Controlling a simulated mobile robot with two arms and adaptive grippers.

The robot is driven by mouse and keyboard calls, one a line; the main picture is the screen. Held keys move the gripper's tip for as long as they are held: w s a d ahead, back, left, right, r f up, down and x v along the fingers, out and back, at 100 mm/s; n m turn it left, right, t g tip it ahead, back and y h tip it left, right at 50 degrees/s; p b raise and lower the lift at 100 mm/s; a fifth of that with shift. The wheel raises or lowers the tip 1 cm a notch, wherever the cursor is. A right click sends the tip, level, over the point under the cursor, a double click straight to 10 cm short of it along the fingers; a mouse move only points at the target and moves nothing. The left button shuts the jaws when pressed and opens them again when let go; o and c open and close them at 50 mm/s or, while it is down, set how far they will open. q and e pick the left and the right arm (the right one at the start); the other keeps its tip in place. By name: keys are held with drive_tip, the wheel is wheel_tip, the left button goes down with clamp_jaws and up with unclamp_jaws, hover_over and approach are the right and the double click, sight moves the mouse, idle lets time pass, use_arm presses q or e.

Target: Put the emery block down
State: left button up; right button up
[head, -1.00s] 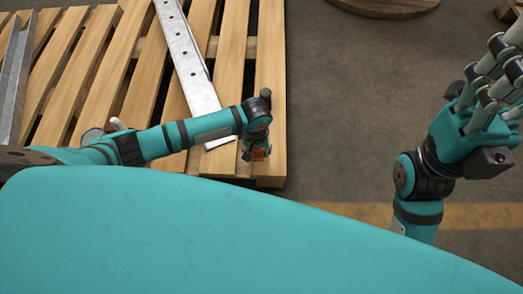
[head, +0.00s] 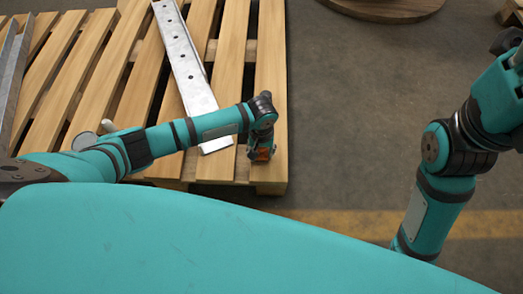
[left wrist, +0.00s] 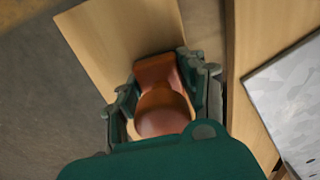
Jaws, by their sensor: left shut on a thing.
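The emery block (left wrist: 158,70) is an orange-brown piece with a rounded knob, seen from above in the left wrist view. My left gripper (left wrist: 163,98) is shut on it, with a dark finger on each side of the knob. In the head view only a small orange bit of the block (head: 261,154) shows below my left gripper (head: 262,143), over the pallet's right-hand plank near its front end. I cannot tell whether the block touches the wood. My right gripper (head: 508,42) is mostly cut off at the upper right edge.
The wooden pallet (head: 270,80) has gaps between its slats. A galvanized steel strip with holes (head: 187,65) lies across it, left of my left gripper. Another metal profile (head: 16,75) is at the far left. Bare floor (head: 350,120) lies to the right.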

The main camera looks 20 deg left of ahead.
use_arm(q)
drive_tip(key=o, duration=1.1)
